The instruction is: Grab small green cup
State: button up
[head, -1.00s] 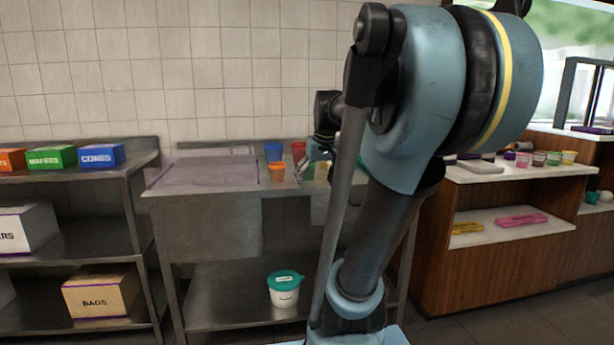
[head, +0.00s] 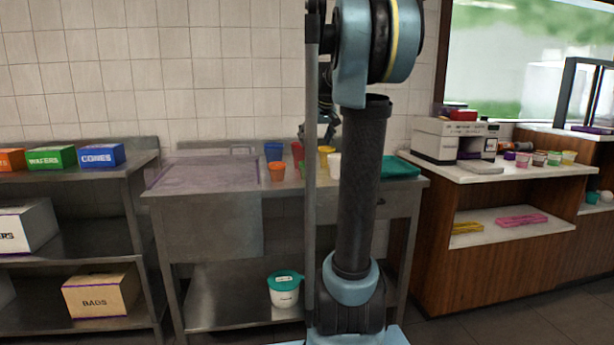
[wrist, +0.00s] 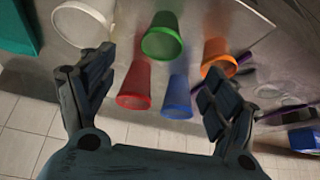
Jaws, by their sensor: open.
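The small green cup (wrist: 162,40) shows near the top middle of the wrist view, among other cups on a metal surface. My gripper (wrist: 152,82) is open, with its two fingers spread wide at the left and right, and nothing is held between them. The green cup appears beyond the fingertips, apart from them. A red cup (wrist: 135,86) and a blue cup (wrist: 177,98) appear nearer, between the fingers. In the head view my gripper (head: 327,132) is above the metal table, partly hidden by my arm.
An orange cup (wrist: 218,54) and a whitish cup (wrist: 84,22) flank the green one. A yellow cup (head: 326,151) stands on the metal table (head: 230,215). A teal item (head: 400,168) lies at the table's right. The table's left part is clear.

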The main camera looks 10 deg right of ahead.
send_over(311, 171)
notch_tip(311, 171, down, 7)
jog(key=shift+w, duration=0.15)
jog(key=shift+x, duration=2.65)
jog(key=shift+w+a+r, duration=0.1)
jog(key=shift+a, duration=0.1)
jog(key=c, duration=0.9)
